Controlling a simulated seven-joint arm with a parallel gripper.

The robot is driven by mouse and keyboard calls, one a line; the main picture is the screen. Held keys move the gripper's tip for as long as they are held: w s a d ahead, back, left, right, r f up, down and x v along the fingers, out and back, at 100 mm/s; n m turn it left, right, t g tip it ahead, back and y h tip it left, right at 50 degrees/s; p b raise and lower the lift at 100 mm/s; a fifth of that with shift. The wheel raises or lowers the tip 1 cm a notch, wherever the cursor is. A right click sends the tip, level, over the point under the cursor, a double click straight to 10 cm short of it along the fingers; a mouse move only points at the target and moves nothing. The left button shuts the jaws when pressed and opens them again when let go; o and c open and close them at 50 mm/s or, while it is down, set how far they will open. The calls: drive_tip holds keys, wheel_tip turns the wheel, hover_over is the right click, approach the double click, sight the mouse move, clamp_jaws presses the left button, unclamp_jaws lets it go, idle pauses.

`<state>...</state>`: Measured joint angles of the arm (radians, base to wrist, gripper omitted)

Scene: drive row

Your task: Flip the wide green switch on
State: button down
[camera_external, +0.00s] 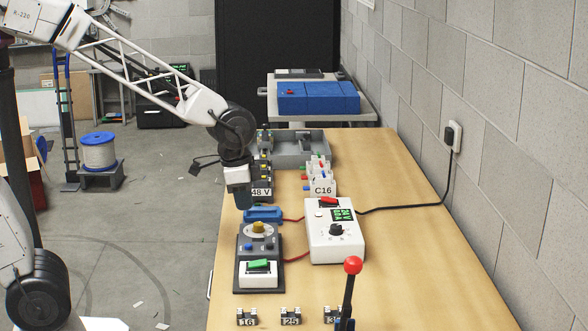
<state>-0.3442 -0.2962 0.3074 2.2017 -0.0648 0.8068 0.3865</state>
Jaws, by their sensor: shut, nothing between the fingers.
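The wide green switch (259,265) is a green rocker on a white housing (258,276), at the near end of a dark panel on the bench. The rocker looks tilted, but I cannot tell its on or off position. My gripper (243,206) points down above the far end of the panel, near a blue block (263,214). It is apart from the green switch, on its far side. The fingers are small and dark here; they are shut and hold nothing.
A red-knobbed lever (353,266) stands in front. Small labelled blocks (291,316) line the near edge. The bench's right side is clear.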

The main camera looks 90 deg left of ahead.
sight(265, 261)
drive_tip(key=shift+w, duration=0.1)
drive_tip(key=shift+w+d+t, duration=0.1)
drive_tip(key=shift+w+t, duration=0.2)
drive_tip(key=shift+w, duration=0.25)
drive_tip(key=shift+w+f, duration=0.45)
drive_tip(key=shift+f, duration=1.85)
drive_tip(key=shift+w+f, duration=0.45)
drive_tip(key=shift+f, duration=1.85)
drive_tip(key=shift+w+f, duration=0.45)
drive_tip(key=shift+f, duration=1.85)
